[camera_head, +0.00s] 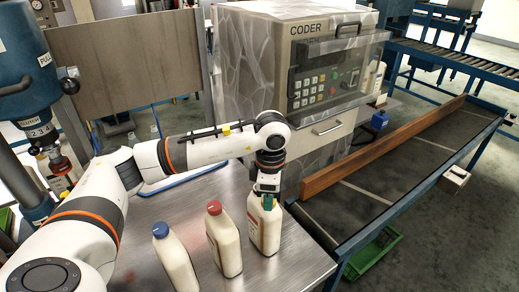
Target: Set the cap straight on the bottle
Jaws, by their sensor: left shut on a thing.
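A white bottle (264,231) stands at the right end of the metal table. My left gripper (267,196) comes down from above onto its top and is shut on the cap. The bottle looks upright. A bottle with a red cap (214,208) stands just left of it, and a bottle with a blue cap (160,230) stands further left and nearer. My right gripper is not in view.
A grey coder machine (250,60) stands behind the table. A conveyor with a brown rail (385,150) runs along the right, with a green crate (372,252) below. Blue filling equipment (22,75) is at the left. The metal table (185,212) has bare room behind the bottles.

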